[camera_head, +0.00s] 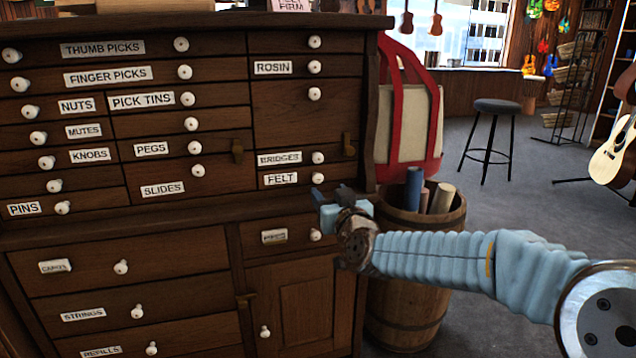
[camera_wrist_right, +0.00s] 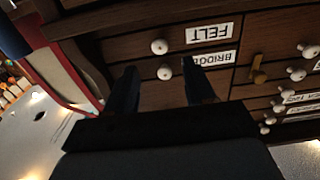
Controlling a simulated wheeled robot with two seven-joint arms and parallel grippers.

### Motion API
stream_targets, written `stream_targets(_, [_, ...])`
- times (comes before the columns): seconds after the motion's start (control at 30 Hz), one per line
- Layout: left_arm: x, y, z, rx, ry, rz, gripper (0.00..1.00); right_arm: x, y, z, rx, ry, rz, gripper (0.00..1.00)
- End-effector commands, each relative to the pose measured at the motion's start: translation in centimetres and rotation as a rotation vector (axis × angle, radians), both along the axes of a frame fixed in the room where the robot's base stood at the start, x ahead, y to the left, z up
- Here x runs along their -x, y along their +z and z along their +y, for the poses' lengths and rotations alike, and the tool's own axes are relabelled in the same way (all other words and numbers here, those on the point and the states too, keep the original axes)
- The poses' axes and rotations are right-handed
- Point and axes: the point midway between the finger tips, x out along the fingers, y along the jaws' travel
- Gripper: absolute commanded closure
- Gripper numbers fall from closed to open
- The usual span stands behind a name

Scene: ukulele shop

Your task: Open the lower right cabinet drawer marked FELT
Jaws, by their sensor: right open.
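The FELT drawer (camera_head: 290,187) is shut in the dark wood cabinet, below the BRIDGES drawer. Its white round knob (camera_head: 318,178) shows just above my right gripper (camera_head: 331,193), which is at the cabinet's right front. In the right wrist view the picture is upside down: the FELT label (camera_wrist_right: 210,33) and its knob (camera_wrist_right: 159,47) lie just beyond the fingertips. My right gripper (camera_wrist_right: 160,68) is open there, its dark fingers spread. The BRIDGES knob (camera_wrist_right: 164,72) appears between the fingers; I see no contact with either knob. My left gripper is not in view.
A wooden barrel (camera_head: 415,310) with rolled tubes stands right of the cabinet, behind my right arm. A red-and-cream bag (camera_head: 410,120) is above it. The lower cabinet section (camera_head: 130,240) projects below the FELT drawer. A stool (camera_head: 495,107) stands farther back on open floor.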

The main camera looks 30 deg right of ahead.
Motion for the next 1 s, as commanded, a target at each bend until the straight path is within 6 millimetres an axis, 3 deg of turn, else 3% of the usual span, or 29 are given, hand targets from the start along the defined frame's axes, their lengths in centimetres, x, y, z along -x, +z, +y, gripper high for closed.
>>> stream_targets(0.1, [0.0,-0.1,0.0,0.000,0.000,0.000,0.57,-2.8,-0.2,-0.7,-0.002,0.000,0.003,0.46])
stream_targets(0.33, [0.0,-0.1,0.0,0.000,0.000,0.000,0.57,-6.6,-0.1,-1.6,-0.001,-0.001,0.002,0.46])
stream_targets(0.5, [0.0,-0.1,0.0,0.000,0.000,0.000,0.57,-7.7,-0.1,-1.9,-0.001,0.000,0.002,0.46])
stream_targets(0.77, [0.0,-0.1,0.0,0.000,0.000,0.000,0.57,-7.8,-0.1,-1.9,-0.001,0.000,0.002,0.46])
stream_targets(1.0, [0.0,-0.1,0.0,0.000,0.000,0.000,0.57,-7.8,-0.1,-1.9,-0.001,0.000,0.002,0.81])
